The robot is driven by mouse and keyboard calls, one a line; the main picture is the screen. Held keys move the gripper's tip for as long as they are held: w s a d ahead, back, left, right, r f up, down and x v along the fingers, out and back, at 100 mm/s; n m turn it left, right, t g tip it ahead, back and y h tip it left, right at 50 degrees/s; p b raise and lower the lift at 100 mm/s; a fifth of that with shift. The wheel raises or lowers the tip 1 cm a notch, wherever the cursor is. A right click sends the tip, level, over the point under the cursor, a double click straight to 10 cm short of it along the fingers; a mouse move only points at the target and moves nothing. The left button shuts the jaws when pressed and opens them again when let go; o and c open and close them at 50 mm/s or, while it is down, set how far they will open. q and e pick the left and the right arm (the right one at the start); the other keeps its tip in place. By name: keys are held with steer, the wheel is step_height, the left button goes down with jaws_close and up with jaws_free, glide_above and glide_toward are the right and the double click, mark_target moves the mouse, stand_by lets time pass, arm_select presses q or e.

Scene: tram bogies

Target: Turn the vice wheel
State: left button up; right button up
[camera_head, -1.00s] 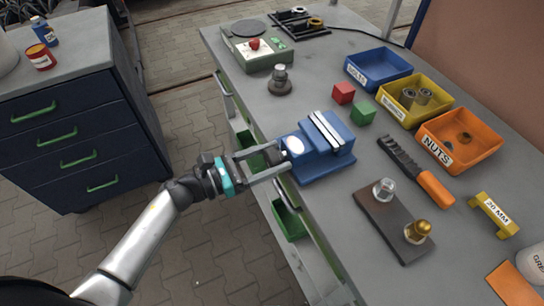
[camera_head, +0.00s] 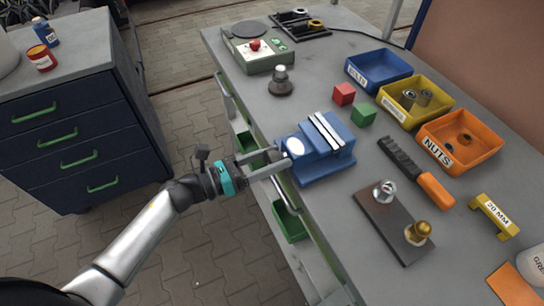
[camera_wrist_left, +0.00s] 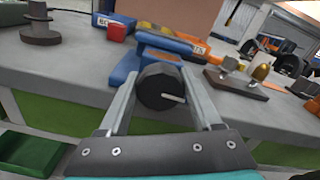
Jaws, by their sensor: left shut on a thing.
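The blue vice (camera_head: 318,150) stands at the near edge of the grey workbench, with pale jaw plates on top. Its front carries a white round face in the head view. In the left wrist view the dark round vice wheel (camera_wrist_left: 161,87) faces me, with a light mark on it. My left gripper (camera_head: 283,160) reaches in from the left and is shut on the wheel, one finger on either side; it also shows in the left wrist view (camera_wrist_left: 162,92). The fingers hide part of the wheel in the head view. My right gripper is not in view.
On the bench (camera_head: 330,225) stand a red cube (camera_head: 344,93), a green cube (camera_head: 363,113), a dark plate with two bolts (camera_head: 392,222), a brush (camera_head: 415,172) and blue, yellow and orange bins (camera_head: 462,143). A drawer cabinet (camera_head: 75,120) stands left. The floor between is clear.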

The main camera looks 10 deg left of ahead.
arm_select(q)
steer(key=o, duration=1.4)
steer(key=shift+s, duration=0.1)
steer(key=b+v, duration=0.1)
steer(key=v, duration=1.4)
steer(key=shift+a, duration=0.15)
